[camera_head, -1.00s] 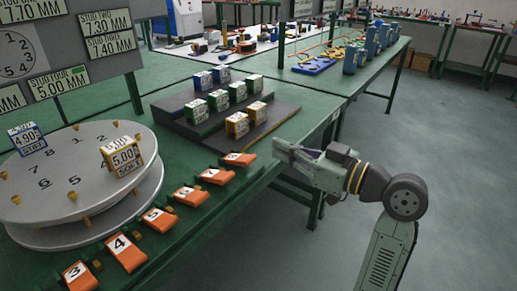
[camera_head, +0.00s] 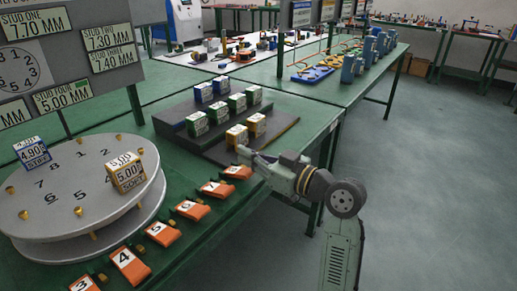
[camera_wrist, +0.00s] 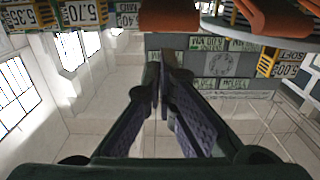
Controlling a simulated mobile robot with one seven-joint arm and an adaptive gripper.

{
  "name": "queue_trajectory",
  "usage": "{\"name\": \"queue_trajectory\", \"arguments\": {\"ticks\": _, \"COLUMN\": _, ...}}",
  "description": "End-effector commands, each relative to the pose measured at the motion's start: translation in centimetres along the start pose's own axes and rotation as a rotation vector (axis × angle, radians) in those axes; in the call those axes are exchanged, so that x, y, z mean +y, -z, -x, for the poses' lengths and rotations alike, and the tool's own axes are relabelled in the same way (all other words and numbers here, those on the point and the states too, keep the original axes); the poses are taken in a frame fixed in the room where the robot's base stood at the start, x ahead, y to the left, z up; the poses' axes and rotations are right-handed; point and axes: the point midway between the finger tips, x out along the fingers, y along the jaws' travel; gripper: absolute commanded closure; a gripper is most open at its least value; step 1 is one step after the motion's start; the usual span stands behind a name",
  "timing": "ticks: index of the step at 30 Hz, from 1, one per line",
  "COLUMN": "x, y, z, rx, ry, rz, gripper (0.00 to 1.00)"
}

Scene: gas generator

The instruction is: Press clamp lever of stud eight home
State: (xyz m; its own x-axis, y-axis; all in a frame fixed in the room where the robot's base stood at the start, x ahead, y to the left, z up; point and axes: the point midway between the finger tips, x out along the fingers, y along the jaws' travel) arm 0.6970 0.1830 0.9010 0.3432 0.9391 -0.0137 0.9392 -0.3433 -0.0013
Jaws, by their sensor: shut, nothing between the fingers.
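A row of orange clamp levers with white number tags runs along the front edge of the green table. The farthest lever (camera_head: 240,173), at the row's far end by its place that of stud eight, has a tag too small to read surely. My gripper (camera_head: 242,152) is just behind and above this lever in the head view; I cannot tell whether they touch. In the wrist view my fingers (camera_wrist: 166,58) are closed together and empty. An orange lever (camera_wrist: 168,20) shows just beyond their tips, probably the same one.
A round grey turntable (camera_head: 55,210) with brass studs carries a blue block (camera_head: 33,152) and a yellow block (camera_head: 126,173). A dark stepped rack (camera_head: 275,128) with several blocks stands close behind my gripper. The nearer levers, such as lever four (camera_head: 130,267), continue along the edge.

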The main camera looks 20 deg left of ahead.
Motion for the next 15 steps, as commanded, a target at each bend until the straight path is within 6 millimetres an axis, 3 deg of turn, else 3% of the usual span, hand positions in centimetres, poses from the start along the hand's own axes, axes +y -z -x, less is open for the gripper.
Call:
{"name": "queue_trajectory", "arguments": {"ticks": 6, "x": -0.1, "y": -1.8, "z": 0.7, "rx": 0.001, "ry": 0.001, "rz": 0.0, "gripper": 1.0}}
{"name": "queue_trajectory", "arguments": {"ticks": 15, "x": -0.1, "y": -2.0, "z": 0.7, "rx": 0.001, "ry": 0.002, "rz": 0.002, "gripper": 1.0}}
